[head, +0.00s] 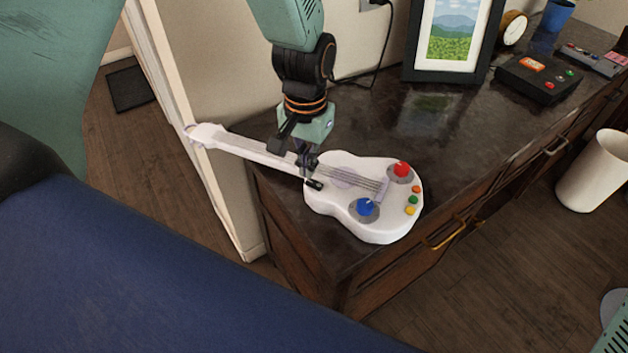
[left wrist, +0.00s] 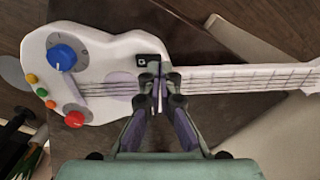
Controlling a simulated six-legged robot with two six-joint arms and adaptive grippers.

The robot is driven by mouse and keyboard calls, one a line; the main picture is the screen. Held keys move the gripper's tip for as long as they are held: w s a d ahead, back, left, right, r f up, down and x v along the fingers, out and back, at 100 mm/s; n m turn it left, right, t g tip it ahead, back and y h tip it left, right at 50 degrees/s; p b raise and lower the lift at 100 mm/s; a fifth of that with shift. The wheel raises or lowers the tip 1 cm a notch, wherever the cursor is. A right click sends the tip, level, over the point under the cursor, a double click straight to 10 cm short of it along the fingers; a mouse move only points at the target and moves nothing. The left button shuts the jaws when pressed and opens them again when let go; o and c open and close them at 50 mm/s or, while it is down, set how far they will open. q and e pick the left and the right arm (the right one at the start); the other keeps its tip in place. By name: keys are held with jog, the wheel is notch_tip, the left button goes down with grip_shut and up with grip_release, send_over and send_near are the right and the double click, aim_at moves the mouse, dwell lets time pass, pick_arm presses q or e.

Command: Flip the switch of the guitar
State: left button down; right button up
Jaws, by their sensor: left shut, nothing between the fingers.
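The white guitar (head: 345,205) lies flat on the dark cabinet top, its neck reaching left past the edge. Its small black switch (head: 314,185) sits on the body near the neck joint; it also shows in the left wrist view (left wrist: 148,60). I cannot tell the switch's position. My left gripper (head: 310,168) is shut and empty, pointing down over the neck joint. In the left wrist view its fingertips (left wrist: 157,80) are right beside the switch and cover part of it. Contact cannot be told. My right gripper is not in view.
The guitar carries a blue knob (head: 366,207), a red knob (head: 402,170) and small coloured buttons. A picture frame (head: 450,40), a clock (head: 512,28) and a black button box (head: 538,78) stand farther back. A white bin (head: 594,172) stands at right. The middle cabinet top is clear.

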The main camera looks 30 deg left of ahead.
aim_at(307, 180)
pick_arm(q)
jog(key=shift+s, duration=0.1)
jog(key=shift+f, duration=0.25)
jog(key=shift+f+b, duration=0.45)
jog(key=shift+f, duration=0.4)
dwell(0.7)
jog(key=shift+r, duration=0.1)
jog(key=shift+r+p, duration=0.8)
jog(key=shift+p, duration=0.25)
notch_tip(307, 180, up, 5)
jog(key=p, duration=0.6)
jog(key=shift+r, duration=0.2)
jog(key=shift+f, duration=0.1)
